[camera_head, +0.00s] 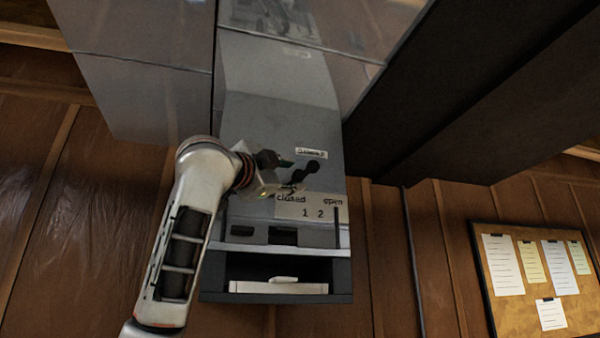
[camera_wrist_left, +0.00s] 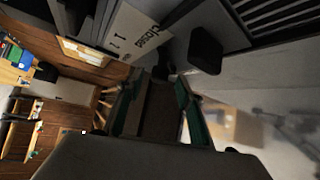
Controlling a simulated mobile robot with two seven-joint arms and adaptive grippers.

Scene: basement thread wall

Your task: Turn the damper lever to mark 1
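The damper lever (camera_head: 312,167) is dark with a rounded knob and sits on the front of a grey duct box. A scale plate (camera_head: 318,206) below it reads "closed", 1, 2 and "open" from left to right. My left gripper (camera_head: 281,174) is just left of the lever, partly overlapping it in the head view, so contact and the exact lever mark cannot be told. In the left wrist view the green-lined fingers (camera_wrist_left: 158,105) are apart with nothing held between them. A black knob (camera_wrist_left: 205,56) shows beyond the fingertips, near the plate (camera_wrist_left: 130,32). My right gripper is out of view.
The grey duct box (camera_head: 275,75) has a small label (camera_head: 311,152) above the lever and an open shelf (camera_head: 280,299) below. A dark overhead duct (camera_head: 460,90) runs at the right. A cork board (camera_head: 508,296) hangs on the wood-panelled wall.

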